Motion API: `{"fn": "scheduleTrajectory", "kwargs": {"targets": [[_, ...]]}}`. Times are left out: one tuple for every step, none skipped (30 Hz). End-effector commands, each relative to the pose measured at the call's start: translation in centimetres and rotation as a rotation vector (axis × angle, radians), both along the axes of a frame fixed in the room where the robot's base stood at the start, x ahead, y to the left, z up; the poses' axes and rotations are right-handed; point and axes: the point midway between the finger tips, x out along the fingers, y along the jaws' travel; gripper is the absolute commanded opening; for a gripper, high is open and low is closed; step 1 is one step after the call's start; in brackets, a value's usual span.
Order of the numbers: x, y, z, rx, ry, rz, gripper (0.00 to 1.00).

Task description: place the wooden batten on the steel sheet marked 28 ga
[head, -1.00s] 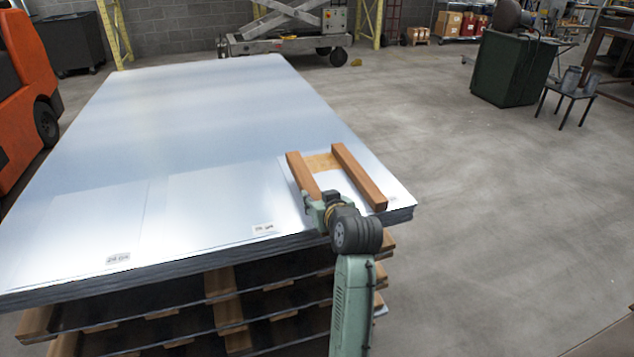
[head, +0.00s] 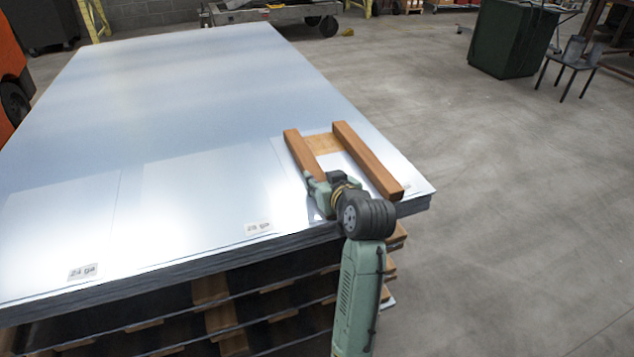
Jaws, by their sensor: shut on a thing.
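Two brown wooden battens lie over the near right corner of the sheet stack. My gripper (head: 321,186) is shut on the near end of the left batten (head: 303,152); I cannot tell whether this batten touches the sheet. The right batten (head: 368,160) lies roughly parallel to it, with a flat tan piece (head: 322,144) between them. Sheets on top carry labels at the near edge. The left label (head: 83,271) seems to read 24 ga. The middle label (head: 258,227) is too blurred to read surely, perhaps 28 ga. A label by the right batten is mostly hidden.
The sheet stack (head: 170,110) rests on layered wooden supports (head: 215,305). Its top is bare left of the battens. Open floor (head: 500,200) lies to the right. A dark green cabinet (head: 512,40) and a small stand (head: 572,65) stand at the back right.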

Motion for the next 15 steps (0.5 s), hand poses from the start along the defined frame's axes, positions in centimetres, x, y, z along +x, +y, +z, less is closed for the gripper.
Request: {"fn": "scheduleTrajectory", "kwargs": {"targets": [[-0.07, -0.07, 0.02, -0.001, -0.001, -0.001, 0.00], [-0.07, -0.07, 0.10, -0.001, -0.001, -0.001, 0.00], [-0.05, -0.05, 0.16, -0.001, -0.001, -0.001, 0.00], [-0.05, -0.05, 0.16, -0.001, 0.000, -0.001, 0.00], [-0.05, -0.05, 0.16, -0.001, 0.000, -0.001, 0.00], [-0.04, -0.05, 0.15, -0.001, 0.000, -0.001, 0.00], [-0.04, -0.04, 0.11, -0.001, 0.000, -0.001, 0.00], [-0.04, -0.03, 0.02, 0.000, 0.000, 0.000, 0.00], [-0.04, -0.03, -0.14, 0.000, 0.000, 0.000, 0.00], [-0.04, -0.03, -0.25, 0.000, 0.000, 0.000, 0.00], [-0.04, -0.03, -0.25, -0.001, 0.002, 0.000, 0.36], [-0.04, -0.04, -0.21, -0.001, 0.002, 0.000, 0.39], [-0.03, -0.03, -0.20, -0.001, 0.002, 0.000, 0.41], [-0.04, -0.03, -0.20, -0.001, 0.002, 0.000, 0.42], [-0.04, -0.03, -0.20, 0.000, 0.001, 0.000, 0.45]]}}
